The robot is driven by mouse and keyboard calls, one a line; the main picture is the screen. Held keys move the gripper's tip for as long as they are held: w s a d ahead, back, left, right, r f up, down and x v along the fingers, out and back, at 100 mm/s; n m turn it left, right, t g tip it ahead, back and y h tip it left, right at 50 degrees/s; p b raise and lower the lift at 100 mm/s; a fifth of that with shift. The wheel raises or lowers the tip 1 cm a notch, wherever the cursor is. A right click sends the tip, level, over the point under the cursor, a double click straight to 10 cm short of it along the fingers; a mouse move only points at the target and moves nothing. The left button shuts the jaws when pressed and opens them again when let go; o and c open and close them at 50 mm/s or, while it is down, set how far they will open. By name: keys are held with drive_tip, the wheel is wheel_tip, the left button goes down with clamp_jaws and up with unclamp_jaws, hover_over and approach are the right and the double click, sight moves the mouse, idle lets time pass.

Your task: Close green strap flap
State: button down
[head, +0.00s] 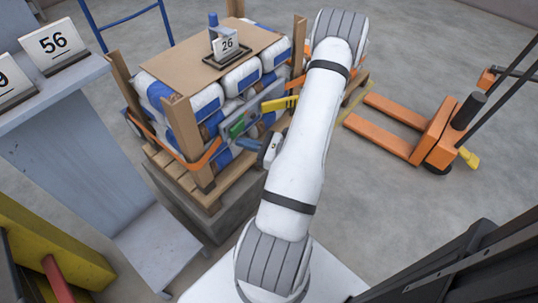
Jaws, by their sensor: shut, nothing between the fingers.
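A pallet stack of white and blue bags (205,104) stands left of my arm, with orange straps around its lower part. A grey plate on its near side carries a small green flap (237,127). A yellow flap (279,103) sticks out to the right and higher up. A blue piece (249,144) shows just below the green flap. My gripper (265,149) is beside the blue piece, below and right of the green flap, and is shut and empty. Its fingers are small and partly hidden. I cannot tell whether it touches anything.
Brown corner posts (186,128) stand around the stack, and a sign "26" (227,46) is on its cardboard top. A grey stand (75,135) with number signs is at the left. An orange pallet jack (430,135) stands at the right. Open floor lies between it and my arm.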

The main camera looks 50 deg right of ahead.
drive_tip(key=s+d+p, duration=0.1)
drive_tip(key=s+p, duration=0.1)
drive_tip(key=s, duration=1)
